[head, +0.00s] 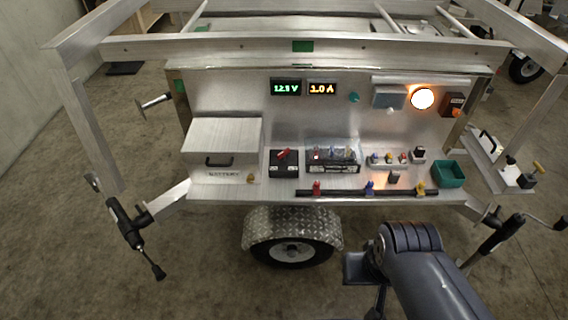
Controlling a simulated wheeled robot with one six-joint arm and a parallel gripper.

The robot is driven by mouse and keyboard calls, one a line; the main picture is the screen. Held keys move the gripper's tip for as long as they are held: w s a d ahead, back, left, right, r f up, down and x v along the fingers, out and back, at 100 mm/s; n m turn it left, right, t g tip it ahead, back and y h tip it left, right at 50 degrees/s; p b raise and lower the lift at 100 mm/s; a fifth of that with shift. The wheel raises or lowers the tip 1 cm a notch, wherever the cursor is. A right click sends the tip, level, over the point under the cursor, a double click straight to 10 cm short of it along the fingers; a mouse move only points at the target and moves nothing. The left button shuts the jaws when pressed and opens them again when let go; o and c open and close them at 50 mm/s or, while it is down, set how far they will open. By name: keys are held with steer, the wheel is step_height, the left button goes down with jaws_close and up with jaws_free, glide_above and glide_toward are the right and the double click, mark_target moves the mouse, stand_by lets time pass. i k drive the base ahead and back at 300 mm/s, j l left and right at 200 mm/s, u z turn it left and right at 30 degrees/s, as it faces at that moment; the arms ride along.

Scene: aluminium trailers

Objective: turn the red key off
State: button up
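A red key-like handle (283,154) sits on top of a small black box (284,171) on the trailer's silver shelf, left of centre. It appears slanted, with its right end higher; at this size I cannot read any markings by it. My gripper is not in view. Only my dark grey arm shows at the lower right, in front of the trailer and apart from the red key.
A lidded silver battery box (222,150) stands left of the key, and a lit fuse block (333,160) right. A black rail (345,193) with red, blue and yellow pieces runs along the shelf front. Displays (286,88) read about 12.8 V and 1.0 A; a round lamp (422,99) glows.

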mark_target(282, 155)
steer(key=i, duration=0.9)
steer(key=j+u, duration=0.05)
